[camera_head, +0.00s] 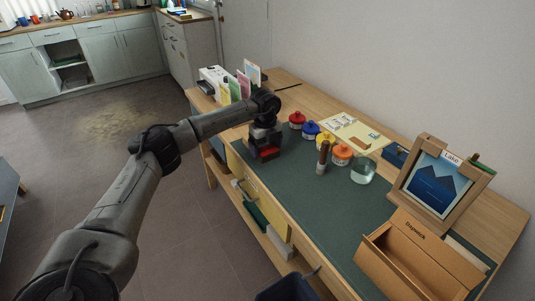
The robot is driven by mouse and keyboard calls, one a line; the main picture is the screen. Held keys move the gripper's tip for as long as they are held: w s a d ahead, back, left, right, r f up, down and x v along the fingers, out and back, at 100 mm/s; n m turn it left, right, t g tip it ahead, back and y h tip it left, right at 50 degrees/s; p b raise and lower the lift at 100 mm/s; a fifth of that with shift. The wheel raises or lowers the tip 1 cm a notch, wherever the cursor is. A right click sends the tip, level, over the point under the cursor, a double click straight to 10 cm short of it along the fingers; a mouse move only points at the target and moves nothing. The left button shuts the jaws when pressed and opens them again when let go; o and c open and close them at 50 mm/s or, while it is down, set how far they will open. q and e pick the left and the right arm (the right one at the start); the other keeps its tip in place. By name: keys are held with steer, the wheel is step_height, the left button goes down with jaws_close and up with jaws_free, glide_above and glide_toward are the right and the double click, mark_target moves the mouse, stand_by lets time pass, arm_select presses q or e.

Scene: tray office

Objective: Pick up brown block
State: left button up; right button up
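My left gripper (264,148) is over the far left part of the green desk mat, pointing down. A dark red block (270,153) shows right at its fingertips; I cannot tell whether the fingers are open or shut on it. A small brown piece (361,143) lies on the pale board (346,130) at the back of the desk, to the right of my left gripper. An upright brown, stick-like thing (323,156) stands on the mat in front of the jars. I cannot tell which of these is the brown block. My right gripper is not in view.
Jars with red (297,119), blue (310,129) and orange (342,153) lids stand in a row. A glass jar (363,171), a picture frame (435,182) and an open wooden box (417,256) are to the right. The mat's middle (300,195) is clear.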

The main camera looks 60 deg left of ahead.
arm_select(q)
steer(key=c, duration=0.6)
